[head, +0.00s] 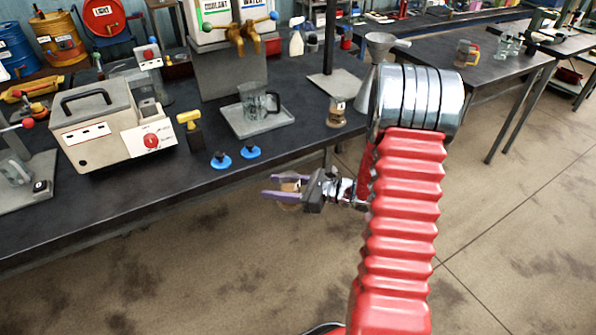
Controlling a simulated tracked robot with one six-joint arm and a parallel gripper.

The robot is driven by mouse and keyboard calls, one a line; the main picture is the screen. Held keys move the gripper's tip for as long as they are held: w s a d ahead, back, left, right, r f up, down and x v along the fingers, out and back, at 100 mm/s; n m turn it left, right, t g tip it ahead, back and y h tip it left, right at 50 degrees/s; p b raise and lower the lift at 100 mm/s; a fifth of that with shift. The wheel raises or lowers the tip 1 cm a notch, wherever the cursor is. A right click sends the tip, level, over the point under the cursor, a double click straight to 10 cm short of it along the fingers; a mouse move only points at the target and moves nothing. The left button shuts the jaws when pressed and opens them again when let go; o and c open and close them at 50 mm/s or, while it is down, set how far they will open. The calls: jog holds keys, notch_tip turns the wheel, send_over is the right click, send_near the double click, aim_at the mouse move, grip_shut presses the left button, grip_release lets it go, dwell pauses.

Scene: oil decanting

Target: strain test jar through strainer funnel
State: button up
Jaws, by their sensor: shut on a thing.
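My gripper (275,187) has purple fingers and is shut on a small jar (291,182) with a pale top and an amber lower part. It holds the jar in the air in front of the dark bench, over the floor. The fingers hide part of the jar. A grey metal funnel (379,42) shows behind my arm, near a stand with a dark upright rod; my arm partly hides the area beneath it. I cannot see a strainer mesh. Another small jar (337,112) with brownish contents stands on the bench near its front edge.
The dark bench (210,180) holds a beige machine (110,125), a glass jug (259,102) on a grey tray (240,128), blue knobs (221,160) and a yellow-topped tool (190,126). A second table (485,75) with mugs stands at right. The floor in front is clear.

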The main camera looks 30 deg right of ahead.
jog(key=a+f+n+g+y, duration=0.2)
jog(key=a+f, duration=0.4)
jog(key=a, duration=0.4)
jog(key=shift+s, duration=0.3)
